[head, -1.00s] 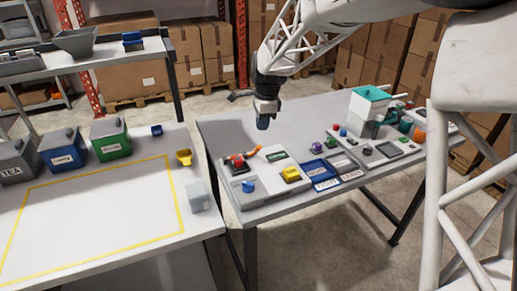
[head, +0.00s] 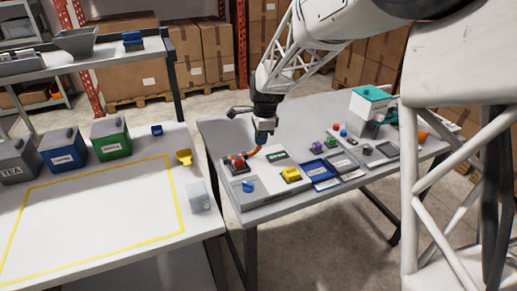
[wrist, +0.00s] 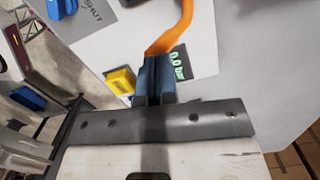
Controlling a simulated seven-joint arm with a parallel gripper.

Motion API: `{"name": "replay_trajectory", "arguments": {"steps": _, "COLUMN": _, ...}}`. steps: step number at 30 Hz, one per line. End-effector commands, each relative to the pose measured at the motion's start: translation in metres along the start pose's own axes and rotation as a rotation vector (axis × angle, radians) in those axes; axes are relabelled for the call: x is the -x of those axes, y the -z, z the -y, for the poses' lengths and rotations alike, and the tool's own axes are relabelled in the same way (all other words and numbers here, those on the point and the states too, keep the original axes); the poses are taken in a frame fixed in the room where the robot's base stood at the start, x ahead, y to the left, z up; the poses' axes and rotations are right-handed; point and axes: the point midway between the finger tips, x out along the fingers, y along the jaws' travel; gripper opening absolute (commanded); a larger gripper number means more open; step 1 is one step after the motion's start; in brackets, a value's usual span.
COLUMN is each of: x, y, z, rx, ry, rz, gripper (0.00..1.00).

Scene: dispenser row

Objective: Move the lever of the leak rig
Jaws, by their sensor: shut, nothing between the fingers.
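The leak rig (head: 262,190) is a pale flat box on the right-hand table. Its orange lever (head: 251,154) rises from a red and dark base (head: 237,164); the lever also shows in the wrist view (wrist: 180,28). My gripper (head: 263,139) is over the rig at the lever's free end, fingers shut and empty. In the wrist view the blue fingertips (wrist: 155,68) are right by the lever's end; I cannot tell if they touch. A green-digit display (wrist: 178,64) is partly hidden behind the fingers.
A blue knob (head: 248,186) and a yellow block (head: 290,174) sit on the rig. Blue trays (head: 315,170), small coloured parts and a teal-topped machine (head: 369,93) stand to the right. The left table holds canisters (head: 110,137) and a clear block (head: 199,196).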

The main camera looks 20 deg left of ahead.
Motion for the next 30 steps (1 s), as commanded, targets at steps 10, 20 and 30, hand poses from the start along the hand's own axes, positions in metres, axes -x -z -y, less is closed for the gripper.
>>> {"name": "replay_trajectory", "arguments": {"steps": 10, "x": -0.015, "y": -0.001, "z": 0.000, "rx": 0.000, "ry": -0.001, "rz": 0.000, "gripper": 0.00}}
{"name": "replay_trajectory", "arguments": {"steps": 20, "x": -0.017, "y": -0.001, "z": 0.000, "rx": 0.000, "ry": -0.002, "rz": 0.001, "gripper": 0.00}}
{"name": "replay_trajectory", "arguments": {"steps": 30, "x": -0.034, "y": 0.001, "z": 0.000, "rx": 0.000, "ry": -0.002, "rz": 0.001, "gripper": 0.00}}
